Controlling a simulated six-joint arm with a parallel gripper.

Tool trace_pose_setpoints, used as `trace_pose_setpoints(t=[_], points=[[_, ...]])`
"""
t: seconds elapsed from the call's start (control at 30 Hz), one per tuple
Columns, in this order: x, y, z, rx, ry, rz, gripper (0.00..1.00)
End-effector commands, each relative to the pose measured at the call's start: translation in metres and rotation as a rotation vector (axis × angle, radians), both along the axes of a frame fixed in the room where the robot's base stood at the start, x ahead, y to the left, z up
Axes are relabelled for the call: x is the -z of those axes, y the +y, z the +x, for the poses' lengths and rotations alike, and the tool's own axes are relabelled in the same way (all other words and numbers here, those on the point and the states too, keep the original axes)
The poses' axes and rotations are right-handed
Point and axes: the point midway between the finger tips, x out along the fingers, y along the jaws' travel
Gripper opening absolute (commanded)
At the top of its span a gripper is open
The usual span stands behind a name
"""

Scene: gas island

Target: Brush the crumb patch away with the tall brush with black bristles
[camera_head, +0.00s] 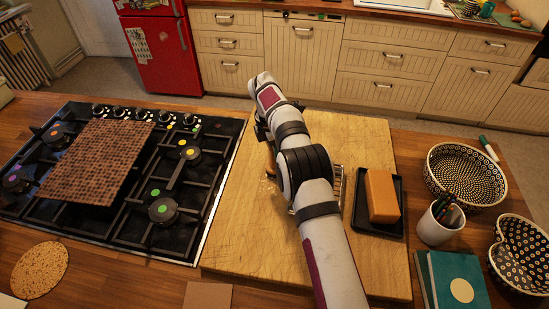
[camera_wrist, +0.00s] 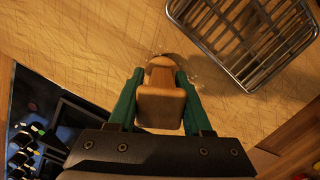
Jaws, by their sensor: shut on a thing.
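My gripper (camera_wrist: 160,82) shows in the wrist view with its two green fingers shut on a wooden brush (camera_wrist: 160,103), one finger on each side. Its rounded wooden end shows beyond the block-like part. The black bristles are hidden from this angle. Pale crumbs (camera_wrist: 193,66) lie on the wooden board close around the far end of the brush. In the head view a few pale crumb specks (camera_head: 267,188) show on the board just left of my arm. My arm hides most of the gripper and brush there, and I cannot tell whether the bristles touch the board.
A wire rack (camera_wrist: 246,38) lies on the board near the brush. The cutting board (camera_head: 235,215) has free room at left and front. The gas hob (camera_head: 225,165) is to its left. A black tray (camera_head: 395,228) with an orange block (camera_head: 382,196) is at right.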

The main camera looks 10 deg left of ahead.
Motion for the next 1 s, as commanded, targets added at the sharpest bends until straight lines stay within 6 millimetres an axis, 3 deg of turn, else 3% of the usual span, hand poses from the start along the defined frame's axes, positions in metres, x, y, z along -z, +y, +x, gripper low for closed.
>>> trace_pose_setpoints(t=[0.13,0.63,1.0], points=[[0.000,0.000,0.008,0.001,-0.001,0.002,0.00],[0.001,0.000,0.008,0.001,0.000,0.001,0.00],[0.001,0.000,-0.014,0.001,0.001,0.000,0.00]])
